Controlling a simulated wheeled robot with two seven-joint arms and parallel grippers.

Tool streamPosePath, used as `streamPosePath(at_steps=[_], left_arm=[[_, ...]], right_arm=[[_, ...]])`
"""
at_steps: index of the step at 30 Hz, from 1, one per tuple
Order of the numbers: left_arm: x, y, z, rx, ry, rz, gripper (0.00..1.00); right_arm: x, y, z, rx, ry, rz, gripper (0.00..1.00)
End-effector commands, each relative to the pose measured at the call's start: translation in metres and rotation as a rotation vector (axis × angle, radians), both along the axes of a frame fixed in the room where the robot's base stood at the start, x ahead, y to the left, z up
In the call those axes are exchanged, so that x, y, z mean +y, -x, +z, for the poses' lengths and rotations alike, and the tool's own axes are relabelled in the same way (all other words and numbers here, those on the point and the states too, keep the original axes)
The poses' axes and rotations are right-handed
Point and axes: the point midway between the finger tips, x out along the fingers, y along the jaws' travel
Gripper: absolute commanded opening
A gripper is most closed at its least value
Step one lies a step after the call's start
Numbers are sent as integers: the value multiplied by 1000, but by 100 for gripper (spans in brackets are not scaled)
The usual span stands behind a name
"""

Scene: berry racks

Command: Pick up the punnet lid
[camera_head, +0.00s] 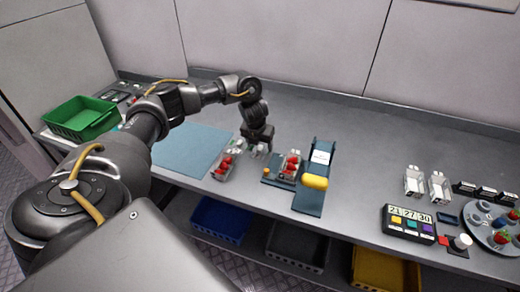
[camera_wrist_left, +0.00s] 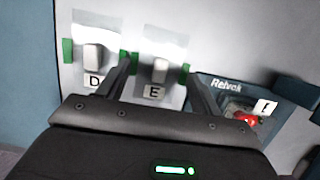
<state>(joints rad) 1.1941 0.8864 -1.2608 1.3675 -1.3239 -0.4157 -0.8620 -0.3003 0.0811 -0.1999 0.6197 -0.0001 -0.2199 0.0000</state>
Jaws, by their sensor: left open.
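My left gripper (camera_head: 257,147) is open and points down at the table behind the strawberry punnets. In the left wrist view its two fingers (camera_wrist_left: 160,82) stand on either side of a clear lid with a white tab (camera_wrist_left: 159,72), beside the label E. A similar clear lid (camera_wrist_left: 93,52), beside the label D, lies to its left, outside the fingers. I cannot tell whether the fingers touch the lid. In the head view the gripper partly hides the lids. One punnet of strawberries (camera_head: 225,165) stands at the mat's edge, and another (camera_head: 290,165) stands to its right.
A blue-grey mat (camera_head: 185,148) lies left of the gripper, with a green crate (camera_head: 80,118) beyond. A blue stand with a yellow roller (camera_head: 314,182) is to the right. Further right are clear containers (camera_head: 413,182), a display box (camera_head: 408,222) and a round tray (camera_head: 490,238).

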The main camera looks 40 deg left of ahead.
Motion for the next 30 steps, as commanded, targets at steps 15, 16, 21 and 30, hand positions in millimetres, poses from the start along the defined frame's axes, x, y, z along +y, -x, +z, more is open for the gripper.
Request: streamPosePath(at_steps=[15,16,21,30], left_arm=[[1,-3,-13,0,-1,-1,47],[1,-3,-13,0,-1,-1,43],[1,-3,-13,0,-1,-1,32],[1,-3,-10,-1,-1,-1,32]], right_arm=[[3,0,2,1,-3,-1,36],[3,0,2,1,-3,-1,36],[3,0,2,0,-3,-1,36],[2,0,0,-1,-2,-1,36]])
